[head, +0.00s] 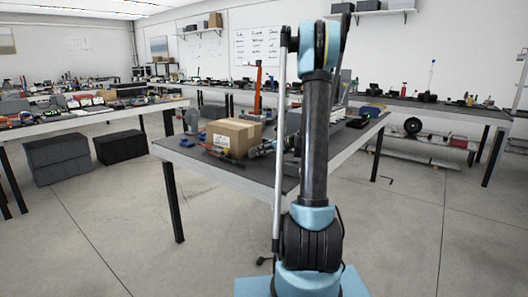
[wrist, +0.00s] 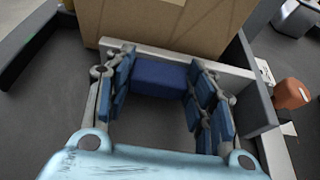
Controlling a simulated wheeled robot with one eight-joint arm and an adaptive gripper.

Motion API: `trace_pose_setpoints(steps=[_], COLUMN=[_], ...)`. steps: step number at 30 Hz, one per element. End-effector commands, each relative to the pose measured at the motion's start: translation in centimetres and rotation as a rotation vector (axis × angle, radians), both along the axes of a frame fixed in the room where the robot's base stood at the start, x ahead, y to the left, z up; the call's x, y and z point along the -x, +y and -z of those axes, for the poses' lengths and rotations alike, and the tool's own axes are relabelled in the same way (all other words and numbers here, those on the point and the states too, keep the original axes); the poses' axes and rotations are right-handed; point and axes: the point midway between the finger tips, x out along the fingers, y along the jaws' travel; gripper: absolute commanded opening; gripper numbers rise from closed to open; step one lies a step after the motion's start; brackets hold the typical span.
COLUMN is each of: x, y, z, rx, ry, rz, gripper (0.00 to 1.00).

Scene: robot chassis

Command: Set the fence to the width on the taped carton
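The cardboard carton (head: 236,134) stands on the near workbench, left of my arm, with a white label on its front. Its lower part (wrist: 160,20) fills the top of the wrist view, with a pale marking on it. A light grey upright board (wrist: 215,68), seemingly the fence, runs across in front of the carton. A blue block (wrist: 159,75) sits against the board's near side. My gripper (wrist: 162,77) is open, with one finger on each side of the blue block; finger contact is unclear. In the head view I cannot clearly make out my gripper beside my arm.
Dark rails flank the board at left (wrist: 27,48) and right (wrist: 256,95). An orange-brown object (wrist: 291,94) lies beyond the right rail. The workbench (head: 258,174) also carries tools around the carton.

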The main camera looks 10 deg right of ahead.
Motion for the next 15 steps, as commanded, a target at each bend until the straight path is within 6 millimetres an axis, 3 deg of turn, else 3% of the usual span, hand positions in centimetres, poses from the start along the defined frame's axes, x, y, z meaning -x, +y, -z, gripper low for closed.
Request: trace_pose_setpoints(steps=[1,3,15], x=[-0.1,-0.1,-1.8], y=[-0.1,-0.1,1.6], z=[0.0,0.0,0.0], rx=[0.0,0.001,-0.001], ry=[0.0,-0.001,-0.001], rz=[0.001,0.002,0.003], gripper=[0.22,0.07,0.07])
